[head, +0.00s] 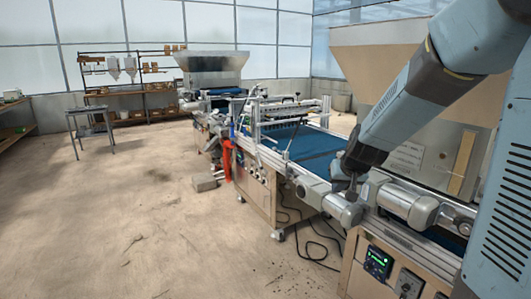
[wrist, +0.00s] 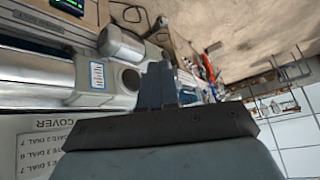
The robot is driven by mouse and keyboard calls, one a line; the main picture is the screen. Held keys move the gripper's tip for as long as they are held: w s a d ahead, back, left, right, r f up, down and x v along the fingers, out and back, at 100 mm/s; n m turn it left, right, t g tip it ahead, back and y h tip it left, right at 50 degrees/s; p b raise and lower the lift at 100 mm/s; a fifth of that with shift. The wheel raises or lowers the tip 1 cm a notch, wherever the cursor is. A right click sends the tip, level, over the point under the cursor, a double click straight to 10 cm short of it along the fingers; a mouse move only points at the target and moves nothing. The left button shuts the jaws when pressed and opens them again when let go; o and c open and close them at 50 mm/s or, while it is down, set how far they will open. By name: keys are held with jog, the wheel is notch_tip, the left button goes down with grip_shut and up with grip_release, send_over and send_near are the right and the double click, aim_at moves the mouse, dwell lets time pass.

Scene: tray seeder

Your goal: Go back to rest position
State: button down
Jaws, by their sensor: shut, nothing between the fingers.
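My gripper (wrist: 158,84) is shut and empty in the wrist view, its dark fingers pressed together. In the head view my gripper (head: 352,188) hangs at the end of my blue-grey arm, close beside the front side of the tray seeder, near a silver motor (head: 408,205). I cannot tell whether it touches the machine. The tray seeder's blue belt (head: 315,148) runs away to the left behind it. A printed cover label (wrist: 40,145) shows in the wrist view.
A control box with a lit display (head: 377,262) sits low on the machine's front. Dark cables (head: 318,248) lie on the floor beside it. A large hopper (head: 385,60) stands behind my arm. The concrete floor (head: 120,215) at left is mostly clear, with a small table (head: 90,110) farther back.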

jog(key=s+r, duration=0.3)
jog(key=s, duration=0.6)
jog(key=s+d+r+g, duration=0.1)
jog(key=s+r, duration=0.3)
jog(key=s, duration=0.5)
jog(key=s+d+r+h, duration=0.1)
jog(key=s+r, duration=0.2)
jog(key=s, duration=0.6)
jog(key=shift+s+r+g, duration=0.25)
jog(key=shift+r+g, duration=0.05)
jog(key=shift+r, duration=0.05)
